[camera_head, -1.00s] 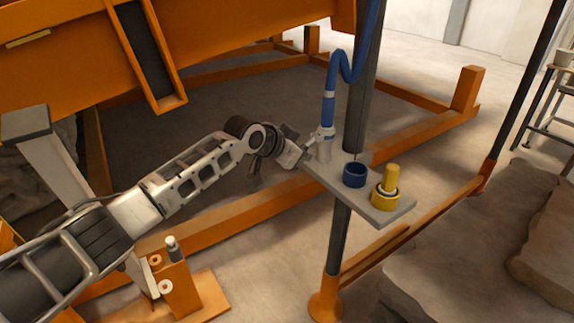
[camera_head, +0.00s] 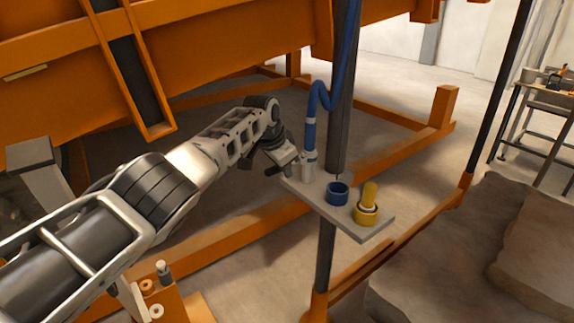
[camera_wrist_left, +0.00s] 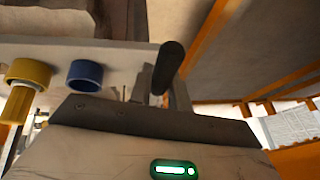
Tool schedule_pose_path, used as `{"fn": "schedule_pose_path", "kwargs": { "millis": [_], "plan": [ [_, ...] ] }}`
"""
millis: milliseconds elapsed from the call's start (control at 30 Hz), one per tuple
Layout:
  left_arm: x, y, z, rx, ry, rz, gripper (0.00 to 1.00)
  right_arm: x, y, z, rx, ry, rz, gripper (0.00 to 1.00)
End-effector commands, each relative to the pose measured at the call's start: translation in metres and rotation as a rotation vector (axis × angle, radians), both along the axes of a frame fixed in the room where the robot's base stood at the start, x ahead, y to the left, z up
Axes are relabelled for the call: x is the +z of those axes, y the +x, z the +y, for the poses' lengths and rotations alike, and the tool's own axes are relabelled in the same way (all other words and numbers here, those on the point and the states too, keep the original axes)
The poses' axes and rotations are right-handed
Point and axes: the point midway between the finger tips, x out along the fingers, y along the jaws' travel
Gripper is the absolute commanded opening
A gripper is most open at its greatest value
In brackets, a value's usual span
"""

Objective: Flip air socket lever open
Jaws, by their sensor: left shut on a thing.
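The air socket (camera_head: 308,168) is a light fitting at the lower end of the blue hose (camera_head: 311,130), standing at the left end of a small grey shelf (camera_head: 300,190). My left gripper (camera_head: 289,169) is right beside it, on its left. In the left wrist view a dark round-ended lever (camera_wrist_left: 168,66) rises just beyond the gripper's body, and I take the left gripper to be shut on it. The fingertips are mostly hidden, so the exact grip and the lever's angle are hard to tell. My right gripper is in neither view.
A blue ring-shaped cup (camera_head: 337,195) and a yellow capped fitting (camera_head: 366,208) stand on the shelf right of the socket. A dark post (camera_head: 341,110) rises behind the shelf. The orange sandbed frame (camera_head: 215,75) is close above my left arm.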

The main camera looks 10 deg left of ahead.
Motion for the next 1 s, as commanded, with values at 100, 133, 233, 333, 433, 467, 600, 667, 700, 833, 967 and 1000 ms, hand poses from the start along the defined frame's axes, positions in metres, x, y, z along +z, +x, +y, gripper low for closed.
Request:
{"fn": "schedule_pose_path", "kwargs": {
  "millis": [100, 133, 233, 333, 433, 467, 600, 667, 700, 833, 967, 1000],
  "plan": [
    [0.0, 0.0, -0.001, -0.002, 0.0, 0.0, 0.0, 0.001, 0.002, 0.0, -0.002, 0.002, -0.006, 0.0],
    [0.0, 0.0, -0.001, -0.002, 0.0, 0.0, 0.0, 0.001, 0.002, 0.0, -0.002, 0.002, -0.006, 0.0],
    [0.0, 0.0, -0.001, -0.002, 0.0, -0.002, 0.0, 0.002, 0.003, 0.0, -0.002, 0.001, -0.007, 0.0],
    [0.0, 0.0, -0.001, -0.002, 0.0, -0.002, 0.24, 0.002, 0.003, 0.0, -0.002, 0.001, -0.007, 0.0],
    [0.0, 0.0, -0.001, -0.001, -0.001, -0.002, 0.41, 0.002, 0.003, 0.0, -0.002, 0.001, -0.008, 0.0],
    [0.0, 0.0, -0.001, -0.001, -0.001, -0.002, 0.41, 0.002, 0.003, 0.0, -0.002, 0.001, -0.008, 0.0],
    [0.0, 0.0, -0.001, 0.0, -0.001, -0.002, 0.41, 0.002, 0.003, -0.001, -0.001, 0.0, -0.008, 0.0],
    [0.0, 0.0, 0.0, 0.0, 0.0, -0.001, 0.41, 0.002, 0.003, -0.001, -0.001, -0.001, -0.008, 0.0],
    [0.001, 0.0, 0.0, 0.0, -0.001, -0.002, 0.41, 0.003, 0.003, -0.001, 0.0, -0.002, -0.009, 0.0],
    [0.006, -0.001, 0.001, 0.0, -0.002, -0.002, 0.41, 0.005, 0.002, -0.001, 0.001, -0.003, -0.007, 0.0],
    [0.017, -0.006, 0.003, -0.001, -0.003, -0.003, 0.41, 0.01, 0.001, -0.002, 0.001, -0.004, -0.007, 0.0],
    [0.021, -0.008, 0.003, -0.001, -0.002, -0.002, 0.41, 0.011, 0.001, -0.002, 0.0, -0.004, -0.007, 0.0]
  ]
}}
